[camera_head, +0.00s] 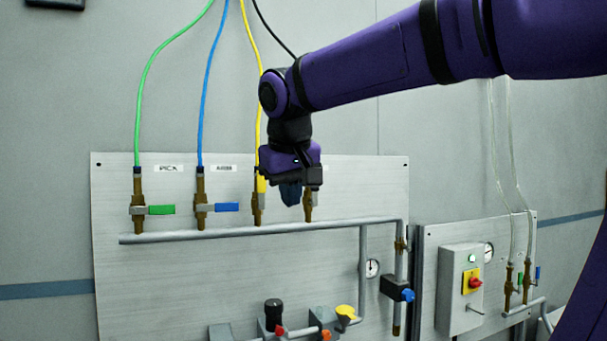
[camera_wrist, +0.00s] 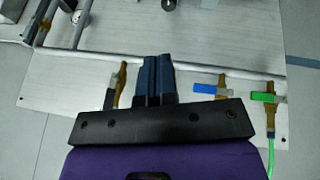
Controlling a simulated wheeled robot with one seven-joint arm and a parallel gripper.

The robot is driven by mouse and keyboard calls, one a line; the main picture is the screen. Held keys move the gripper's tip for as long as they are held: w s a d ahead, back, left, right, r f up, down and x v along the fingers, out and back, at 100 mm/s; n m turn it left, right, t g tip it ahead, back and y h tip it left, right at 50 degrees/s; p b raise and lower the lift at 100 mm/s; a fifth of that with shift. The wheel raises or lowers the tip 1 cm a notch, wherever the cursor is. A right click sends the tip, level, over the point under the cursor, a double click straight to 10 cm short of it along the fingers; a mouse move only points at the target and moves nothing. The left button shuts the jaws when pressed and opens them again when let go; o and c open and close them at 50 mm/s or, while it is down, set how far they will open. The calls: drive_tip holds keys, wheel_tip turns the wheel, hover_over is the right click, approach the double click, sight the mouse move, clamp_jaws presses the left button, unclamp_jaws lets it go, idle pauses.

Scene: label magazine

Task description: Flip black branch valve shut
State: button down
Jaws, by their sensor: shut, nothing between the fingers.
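The black branch valve (camera_head: 309,206) is the rightmost of the brass valves on the pipe in the head view, its upper part hidden by my gripper (camera_head: 290,195). In the wrist view this valve (camera_wrist: 122,82) is left of my gripper (camera_wrist: 152,60). Its dark handle (camera_wrist: 109,98) lies roughly along the brass body, not across it. My gripper is shut and empty, its fingers pointing down in the head view between the yellow and black valves. Whether it touches either cannot be told.
The yellow valve's handle (camera_head: 261,184) stands upright close to my gripper. The blue handle (camera_head: 227,206) and green handle (camera_head: 160,209) lie across their valves. A horizontal pipe (camera_head: 200,234) runs below. Hoses rise above the panel (camera_head: 110,270).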

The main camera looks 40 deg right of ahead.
drive_tip(key=w+d+r+m+h, duration=0.1)
drive_tip(key=w+d+r+h, duration=0.1)
drive_tip(key=w+r, duration=0.3)
drive_tip(key=w+d+r+m+g+h, duration=0.1)
drive_tip(key=w+d+r+m, duration=0.1)
drive_tip(key=w+r, duration=0.4)
drive_tip(key=w+d, duration=0.1)
drive_tip(key=w, duration=0.1)
drive_tip(key=shift+w+d+r+h, duration=0.15)
drive_tip(key=shift+w+d+h, duration=0.15)
drive_tip(key=shift+h, duration=0.1)
drive_tip(key=d+f, duration=0.8)
drive_tip(key=d, duration=0.1)
drive_tip(key=shift+w+d, duration=0.15)
drive_tip(key=shift+w, duration=0.3)
drive_tip(key=shift+d, duration=0.1)
drive_tip(key=shift+s+d+r+y, duration=0.1)
drive_tip(key=shift+d+y, duration=0.05)
drive_tip(key=shift+y, duration=0.25)
